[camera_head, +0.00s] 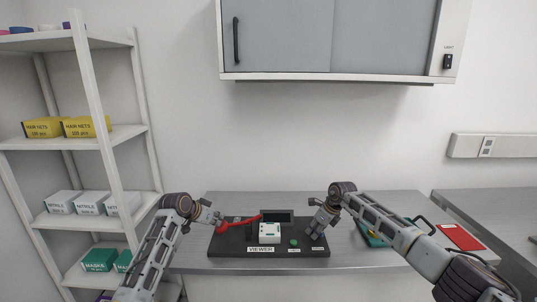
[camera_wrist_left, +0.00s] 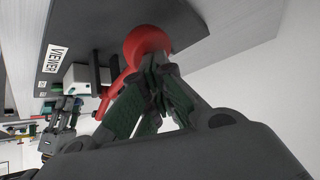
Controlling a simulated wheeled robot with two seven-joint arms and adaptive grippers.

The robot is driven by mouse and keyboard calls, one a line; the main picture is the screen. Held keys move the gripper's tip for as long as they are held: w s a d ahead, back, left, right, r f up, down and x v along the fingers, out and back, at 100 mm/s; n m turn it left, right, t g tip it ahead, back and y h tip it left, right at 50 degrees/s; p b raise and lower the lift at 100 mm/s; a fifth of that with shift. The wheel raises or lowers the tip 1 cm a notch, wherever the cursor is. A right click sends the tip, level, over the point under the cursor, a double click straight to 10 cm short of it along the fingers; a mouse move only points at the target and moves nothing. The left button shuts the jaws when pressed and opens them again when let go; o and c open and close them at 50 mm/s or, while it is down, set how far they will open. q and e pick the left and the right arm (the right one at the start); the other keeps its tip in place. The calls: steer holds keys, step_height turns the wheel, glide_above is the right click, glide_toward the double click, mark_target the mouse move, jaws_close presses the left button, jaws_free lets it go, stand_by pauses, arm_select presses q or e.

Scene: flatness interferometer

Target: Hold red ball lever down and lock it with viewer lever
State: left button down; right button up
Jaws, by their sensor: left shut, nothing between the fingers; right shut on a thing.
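The red ball lever (camera_head: 240,222) is on the left of the dark instrument base (camera_head: 222,247). Its arm slopes down to the left, with the ball at the low end. In the left wrist view the red ball (camera_wrist_left: 147,40) is right at the fingertips of my left gripper (camera_wrist_left: 163,75), which is shut with nothing between its fingers. A white box (camera_head: 269,233) stands behind the VIEWER label (camera_head: 261,249), beside dark posts (camera_wrist_left: 104,75). My right gripper (camera_head: 314,230) is shut on a small part at the base's right side. The fingers hide that part, and I cannot identify the viewer lever.
A green knob (camera_head: 294,242) sits on the base between the white box and my right gripper. A dark screen (camera_head: 277,215) stands behind. A shelf rack (camera_head: 122,131) is at the left. A red folder (camera_head: 460,237) lies at the right. A wall cabinet (camera_head: 330,35) hangs above.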

steer(key=shift+n, duration=0.6)
steer(key=shift+n+g+y, duration=0.4)
steer(key=shift+n+g, duration=0.2)
steer(key=shift+n, duration=1.2)
steer(key=o, duration=0.5)
steer(key=shift+o, duration=0.2)
steer(key=shift+r, duration=0.1)
steer(key=shift+r, duration=2.65)
